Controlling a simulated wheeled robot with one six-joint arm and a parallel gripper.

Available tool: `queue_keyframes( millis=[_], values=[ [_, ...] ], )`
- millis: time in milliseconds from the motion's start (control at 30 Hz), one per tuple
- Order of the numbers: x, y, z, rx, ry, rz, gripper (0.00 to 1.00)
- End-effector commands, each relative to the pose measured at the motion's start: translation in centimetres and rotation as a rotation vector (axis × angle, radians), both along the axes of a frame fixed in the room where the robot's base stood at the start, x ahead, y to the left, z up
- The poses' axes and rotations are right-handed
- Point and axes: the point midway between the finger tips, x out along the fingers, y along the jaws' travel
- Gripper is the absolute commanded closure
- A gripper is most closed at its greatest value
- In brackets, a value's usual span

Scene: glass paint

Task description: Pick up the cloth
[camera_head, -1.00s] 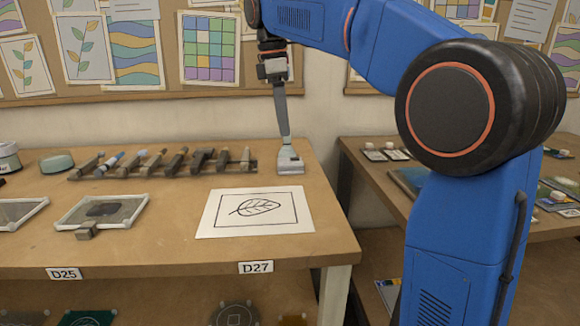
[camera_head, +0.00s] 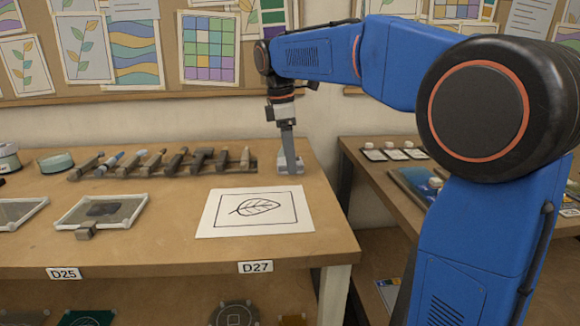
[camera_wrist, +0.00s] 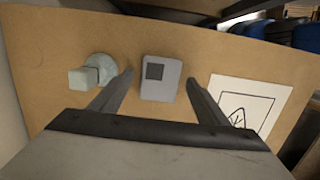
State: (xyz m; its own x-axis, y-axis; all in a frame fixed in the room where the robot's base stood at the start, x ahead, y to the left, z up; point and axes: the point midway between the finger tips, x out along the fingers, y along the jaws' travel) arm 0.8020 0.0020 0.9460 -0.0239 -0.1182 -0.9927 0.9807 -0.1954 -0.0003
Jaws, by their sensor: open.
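A light grey, roughly rectangular pad with a dark square on top, which looks like the folded cloth (camera_wrist: 168,90), lies on the wooden tabletop. In the head view the cloth (camera_head: 299,168) is at the back right of the table, partly hidden by my gripper (camera_head: 289,158). In the wrist view my gripper (camera_wrist: 159,78) is open, with one finger on each side of the cloth and visible gaps between. I cannot tell how far above the table the fingertips are.
A pale green glassy object (camera_wrist: 95,74) stands close to the cloth on the wall side. A leaf drawing (camera_head: 255,196) lies in front. A rack of tools (camera_head: 165,168) is to the left. The table's right edge is near; a second table (camera_head: 480,215) stands beyond a gap.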

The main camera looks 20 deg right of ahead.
Motion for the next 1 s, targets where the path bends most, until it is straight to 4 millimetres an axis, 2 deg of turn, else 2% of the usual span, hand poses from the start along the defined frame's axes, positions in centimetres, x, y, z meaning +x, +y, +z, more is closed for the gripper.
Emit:
queue_keyframes(
  millis=[167,233,367,733,867,1000],
  values=[
    [0.0,0.0,0.0,0.0,0.0,0.0,0.31],
    [0.0,0.0,0.0,0.0,0.0,0.0,0.43],
    [0.0,0.0,0.0,0.0,0.0,0.0,0.74],
    [0.1,0.0,0.6,0.001,-0.001,0.0,0.76],
    [0.1,0.0,2.2,0.0,-0.003,0.0,0.76],
    [0.1,0.0,4.8,0.0,-0.003,0.0,0.76]
  ],
)
